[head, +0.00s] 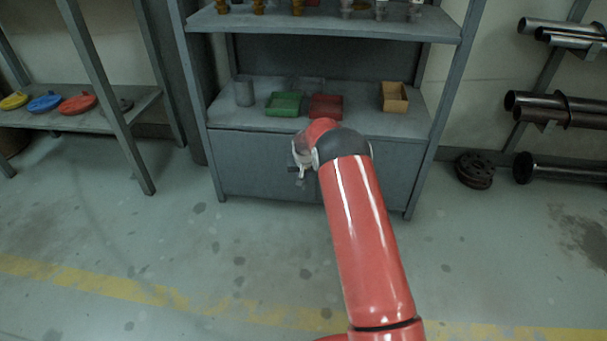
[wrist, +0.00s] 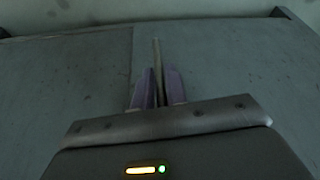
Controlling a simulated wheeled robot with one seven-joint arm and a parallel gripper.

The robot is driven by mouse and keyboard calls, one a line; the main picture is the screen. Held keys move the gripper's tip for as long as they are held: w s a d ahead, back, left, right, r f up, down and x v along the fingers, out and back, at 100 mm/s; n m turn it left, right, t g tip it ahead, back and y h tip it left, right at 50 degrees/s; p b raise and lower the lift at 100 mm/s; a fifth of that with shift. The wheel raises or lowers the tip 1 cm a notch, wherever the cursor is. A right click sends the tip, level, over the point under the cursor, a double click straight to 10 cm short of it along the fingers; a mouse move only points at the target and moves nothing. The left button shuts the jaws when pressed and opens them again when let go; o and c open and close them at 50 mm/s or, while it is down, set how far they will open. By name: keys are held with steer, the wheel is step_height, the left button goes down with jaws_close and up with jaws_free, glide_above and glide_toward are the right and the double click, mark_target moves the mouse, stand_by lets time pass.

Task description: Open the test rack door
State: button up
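The test rack (head: 235,165) is a grey metal frame with a closed cupboard front below its lower shelf. In the wrist view a vertical seam splits that front, and the door (wrist: 220,65) right of the seam lies flush with the left panel (wrist: 70,75). A thin upright handle bar (wrist: 156,52) stands on the door just right of the seam. My gripper (wrist: 160,72) has one purple finger on each side of the bar, very close to it. Whether both fingers press on it cannot be told. In the head view my gripper (head: 300,178) is small before the cupboard front, partly hidden by my red arm.
The lower shelf holds a grey cup (head: 244,92), a green tray (head: 284,104), a red tray (head: 326,107) and a tan box (head: 394,97). Dark flanges (head: 474,170) lie on the floor at right, near a pipe rack (head: 560,110). The floor before the cupboard is clear.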

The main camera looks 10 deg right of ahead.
jaws_close()
